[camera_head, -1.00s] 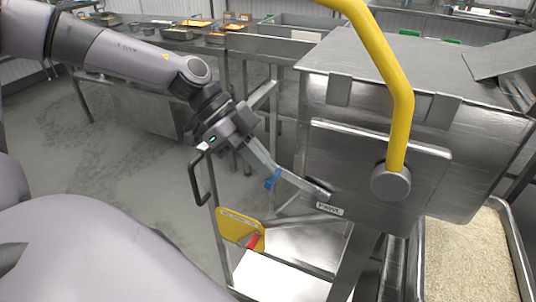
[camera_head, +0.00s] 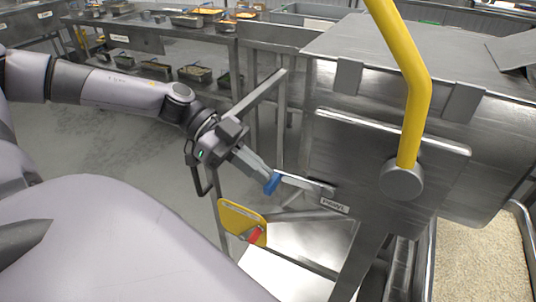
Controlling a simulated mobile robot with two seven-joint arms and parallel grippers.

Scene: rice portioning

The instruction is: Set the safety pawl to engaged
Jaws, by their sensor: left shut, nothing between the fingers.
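The safety pawl is a thin metal lever (camera_head: 304,184) with a blue grip (camera_head: 271,184) at its left end. Its right end meets a pivot on the steel housing, just above a label reading PAWL (camera_head: 334,206). The lever lies close to level, its blue end slightly higher than the pivot. My left gripper (camera_head: 266,176) is shut and empty, its fingertips at the blue grip from the upper left. I cannot tell whether they touch it. My right gripper is out of view.
A thick yellow handle (camera_head: 413,85) rises from a round hub (camera_head: 402,180) on the housing (camera_head: 375,165). A yellow plate (camera_head: 241,222) with a red part (camera_head: 255,236) is below the pawl. A rice bin (camera_head: 528,250) stands at lower right. Steel tables with trays (camera_head: 195,73) are behind.

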